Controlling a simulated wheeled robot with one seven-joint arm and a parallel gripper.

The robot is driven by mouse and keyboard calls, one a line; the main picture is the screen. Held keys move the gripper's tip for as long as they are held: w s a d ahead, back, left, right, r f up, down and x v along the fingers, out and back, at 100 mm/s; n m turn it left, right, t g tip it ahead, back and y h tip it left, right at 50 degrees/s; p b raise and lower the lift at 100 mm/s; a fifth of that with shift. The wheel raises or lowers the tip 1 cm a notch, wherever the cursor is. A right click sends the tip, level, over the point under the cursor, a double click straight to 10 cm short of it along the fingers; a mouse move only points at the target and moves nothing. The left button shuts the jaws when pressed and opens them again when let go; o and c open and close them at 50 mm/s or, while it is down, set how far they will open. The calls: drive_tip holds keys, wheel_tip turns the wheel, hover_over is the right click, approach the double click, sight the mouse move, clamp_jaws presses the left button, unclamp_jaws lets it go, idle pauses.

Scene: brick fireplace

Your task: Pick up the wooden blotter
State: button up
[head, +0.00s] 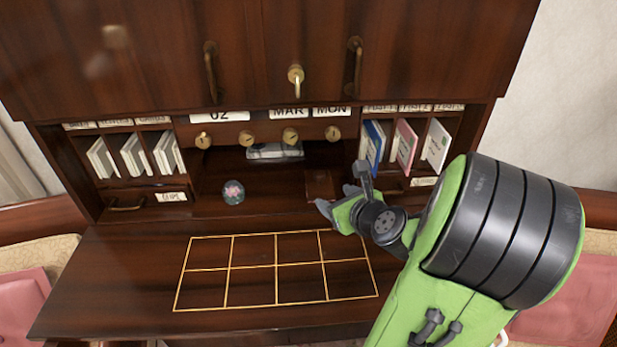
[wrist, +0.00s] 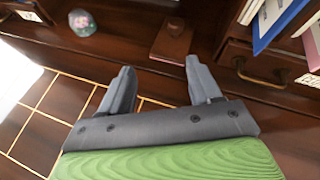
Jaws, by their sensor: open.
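The wooden blotter (wrist: 172,42) is a small dark reddish-brown block with a small knob on top. In the wrist view it lies flat on the desk, just beyond my gripper (wrist: 160,66) and slightly right of the middle of the gap. In the head view the blotter (head: 320,184) sits under the shelf at the back of the desk, partly behind my gripper (head: 337,198). My gripper is open and empty, its two grey fingers apart and pointing at the blotter without visibly touching it.
A glass paperweight (head: 233,191) stands left of the blotter. Upright envelopes (head: 405,146) fill slots at the right, above a drawer with a brass handle (wrist: 262,72). A gold grid (head: 276,268) marks the clear desk front. Cabinet doors overhang the back.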

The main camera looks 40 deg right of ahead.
sight(322, 178)
drive_tip(key=w+d+f+p, duration=0.2)
drive_tip(key=w, duration=0.2)
drive_tip(key=w+d+f+m+p, duration=0.1)
drive_tip(key=w+d+p, duration=0.1)
drive_tip(key=w+p, duration=0.1)
drive_tip(key=w+d+f+m+p, duration=0.1)
drive_tip(key=w+d+f+p, duration=0.1)
drive_tip(key=w, duration=0.4)
drive_tip(key=shift+d+f+h, duration=0.35)
drive_tip(key=shift+h, duration=0.05)
drive_tip(key=shift+s, duration=0.2)
drive_tip(key=shift+c, duration=0.3)
drive_tip(key=shift+r, duration=0.1)
drive_tip(key=shift+c, duration=1.2)
clamp_jaws()
